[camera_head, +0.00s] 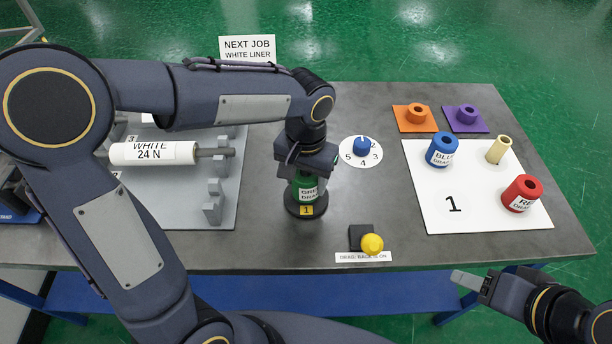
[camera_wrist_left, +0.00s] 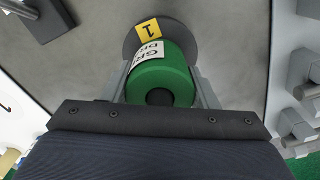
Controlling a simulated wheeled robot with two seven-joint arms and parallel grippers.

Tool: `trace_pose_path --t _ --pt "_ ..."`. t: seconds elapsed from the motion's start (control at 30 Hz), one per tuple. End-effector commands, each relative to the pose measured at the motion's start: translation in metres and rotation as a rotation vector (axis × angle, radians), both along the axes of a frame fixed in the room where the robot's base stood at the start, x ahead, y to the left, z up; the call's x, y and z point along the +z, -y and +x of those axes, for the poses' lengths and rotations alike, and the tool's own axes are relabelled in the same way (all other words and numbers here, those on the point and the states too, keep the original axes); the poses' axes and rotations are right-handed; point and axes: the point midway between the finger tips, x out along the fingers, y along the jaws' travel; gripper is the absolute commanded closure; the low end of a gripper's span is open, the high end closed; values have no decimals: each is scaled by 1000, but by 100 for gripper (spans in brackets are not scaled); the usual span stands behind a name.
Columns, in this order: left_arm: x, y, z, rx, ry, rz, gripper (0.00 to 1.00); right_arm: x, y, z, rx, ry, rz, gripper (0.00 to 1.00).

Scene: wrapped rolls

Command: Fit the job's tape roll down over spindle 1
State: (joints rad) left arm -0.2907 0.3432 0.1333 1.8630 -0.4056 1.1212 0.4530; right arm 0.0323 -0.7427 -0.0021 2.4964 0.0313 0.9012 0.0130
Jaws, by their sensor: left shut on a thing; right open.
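A green tape roll (camera_head: 306,187) with a white label reading "GRE…" is at the round dark spindle base (camera_head: 306,210) marked with a yellow "1". My left gripper (camera_head: 306,174) is shut on the green roll from above. In the left wrist view the green roll (camera_wrist_left: 162,75) sits between the fingers, over the dark base (camera_wrist_left: 158,27) with its yellow tag; a dark centre shows in its hole. I cannot tell whether its underside touches the base. My right gripper (camera_head: 470,281) is open and empty at the table's front right. The job card (camera_head: 247,49) reads "NEXT JOB WHITE LINER".
A white mat (camera_head: 430,215) marked 1 holds a blue roll (camera_head: 442,149), a red roll (camera_head: 522,193) and a cream tube (camera_head: 498,150). Orange (camera_head: 417,113) and purple (camera_head: 467,115) pieces stand behind. A blue dial knob (camera_head: 362,146), a yellow knob (camera_head: 371,243) and a roller labelled WHITE (camera_head: 152,153) flank the spindle.

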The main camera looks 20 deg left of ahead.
Motion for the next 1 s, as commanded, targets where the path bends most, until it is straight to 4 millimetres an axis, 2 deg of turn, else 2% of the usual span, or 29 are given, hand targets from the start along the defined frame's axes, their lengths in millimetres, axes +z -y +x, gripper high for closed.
trace_pose_path --t 0.07,0.1,0.3,0.53,0.63,1.0 --pt "-3 0 0 0 0 0 75 -3 0 0 0 0 0 47" --pt "-2 0 0 0 1 0 44 -2 0 0 0 0 0 47" --pt "-2 0 0 0 0 0 21 -1 0 0 0 0 0 47" --pt "-2 0 0 0 0 0 21 -1 0 0 0 0 0 47" --pt "4 0 0 1 2 0 21 -1 0 0 0 0 0 47" --pt "63 1 1 0 3 -2 21 4 0 0 0 0 0 47"
